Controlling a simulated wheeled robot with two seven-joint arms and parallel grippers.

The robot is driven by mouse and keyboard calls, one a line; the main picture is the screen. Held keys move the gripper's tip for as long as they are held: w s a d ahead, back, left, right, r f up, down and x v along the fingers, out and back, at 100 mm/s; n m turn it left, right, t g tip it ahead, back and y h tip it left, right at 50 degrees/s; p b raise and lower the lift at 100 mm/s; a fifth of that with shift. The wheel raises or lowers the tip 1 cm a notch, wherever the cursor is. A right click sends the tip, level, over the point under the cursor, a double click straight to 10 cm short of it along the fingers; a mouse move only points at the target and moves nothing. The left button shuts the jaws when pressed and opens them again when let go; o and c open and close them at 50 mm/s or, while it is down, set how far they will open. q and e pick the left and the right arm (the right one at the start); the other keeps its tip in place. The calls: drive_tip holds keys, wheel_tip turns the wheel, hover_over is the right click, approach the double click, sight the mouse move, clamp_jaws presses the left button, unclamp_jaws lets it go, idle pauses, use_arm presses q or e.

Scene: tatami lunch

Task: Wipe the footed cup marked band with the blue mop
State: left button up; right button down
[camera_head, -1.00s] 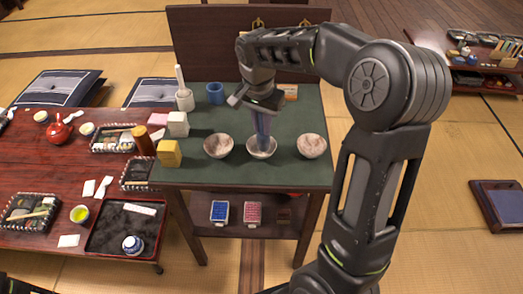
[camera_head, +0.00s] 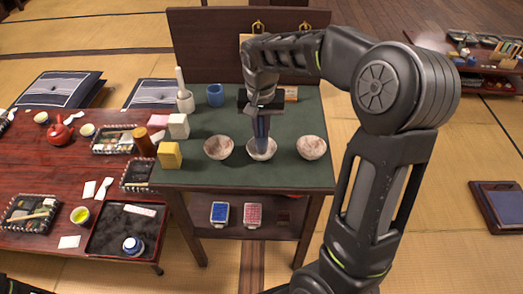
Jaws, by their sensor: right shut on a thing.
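Three pale, brownish-mottled cups stand in a row on the green-topped table: a left cup (camera_head: 218,147), a middle cup (camera_head: 262,151) and a right cup (camera_head: 312,147). Which one bears the band mark is too small to tell. My right gripper (camera_head: 261,110) is shut on the upper part of a blue mop (camera_head: 262,129), above the middle cup. The mop points down and its lower end is in or right at the middle cup's mouth. That end is partly hidden. My left gripper is not in view.
A mortar with pestle (camera_head: 184,100), a blue cup (camera_head: 215,95) and several blocks, including a yellow one (camera_head: 170,155), stand on the green-topped table (camera_head: 235,176). A low red table (camera_head: 60,165) with dishes is at left. The green front strip is clear.

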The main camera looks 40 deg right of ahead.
drive_tip(key=n+p, duration=0.1)
drive_tip(key=n, duration=0.4)
drive_tip(key=shift+a+y, duration=0.15)
drive_tip(key=shift+y, duration=0.15)
drive_tip(key=shift+s+a+n, duration=0.1)
drive_tip(key=shift+n, duration=0.9)
drive_tip(key=m, duration=0.6)
drive_tip(key=shift+d+f, duration=0.1)
drive_tip(key=shift+d, duration=0.1)
drive_tip(key=m, duration=0.3)
drive_tip(key=shift+d+h+b, duration=0.15)
drive_tip(key=shift+h+b, duration=0.2)
drive_tip(key=shift+h, duration=0.05)
drive_tip(key=m, duration=0.4)
drive_tip(key=shift+d+m+g, duration=0.25)
drive_tip(key=shift+m+g, duration=0.15)
